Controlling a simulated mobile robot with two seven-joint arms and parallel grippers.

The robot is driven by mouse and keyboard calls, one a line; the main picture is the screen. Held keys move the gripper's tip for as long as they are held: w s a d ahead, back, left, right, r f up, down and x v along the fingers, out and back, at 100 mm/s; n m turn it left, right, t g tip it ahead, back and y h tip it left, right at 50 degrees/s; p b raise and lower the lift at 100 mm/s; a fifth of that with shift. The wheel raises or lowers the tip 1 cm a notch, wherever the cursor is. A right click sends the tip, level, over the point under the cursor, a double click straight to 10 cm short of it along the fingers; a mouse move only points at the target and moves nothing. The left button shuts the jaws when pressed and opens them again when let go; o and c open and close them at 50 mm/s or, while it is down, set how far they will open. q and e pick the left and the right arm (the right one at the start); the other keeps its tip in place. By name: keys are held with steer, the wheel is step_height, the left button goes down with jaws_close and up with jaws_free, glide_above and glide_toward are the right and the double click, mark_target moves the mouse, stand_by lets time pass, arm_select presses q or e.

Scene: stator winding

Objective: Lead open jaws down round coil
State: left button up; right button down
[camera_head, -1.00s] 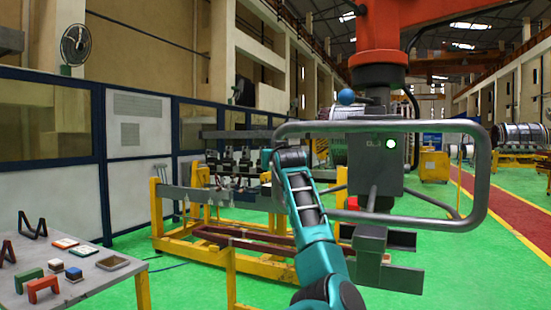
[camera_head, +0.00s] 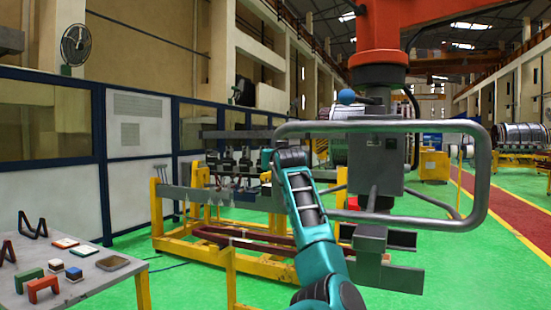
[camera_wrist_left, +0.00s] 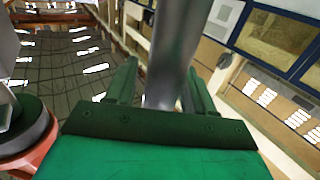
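A dark red coil (camera_head: 215,234), a long flat loop, lies along the yellow stand (camera_head: 200,262) left of the lifting device. The device hangs from an orange-red column, with a grey box (camera_head: 378,170), a tubular handle frame (camera_head: 420,126) and grey jaw plates (camera_head: 375,238) below. The jaws are right of the coil in the picture; whether they surround it is hidden by my arm. In the left wrist view, the fingers of my left gripper (camera_wrist_left: 160,88) lie on both sides of a grey handle tube (camera_wrist_left: 178,45) and seem closed on it. My right gripper is out of view.
A grey table (camera_head: 85,290) at the lower left carries several small coloured blocks and frames. Grey beams with clamps stand behind the coil. White and blue partition walls line the left. Green floor (camera_head: 480,270) is free at the right.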

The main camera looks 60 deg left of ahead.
arm_select(q)
steer(key=shift+o, duration=1)
steer(key=b+v, duration=0.2)
steer(key=v, duration=1.1)
steer(key=shift+b, duration=0.3)
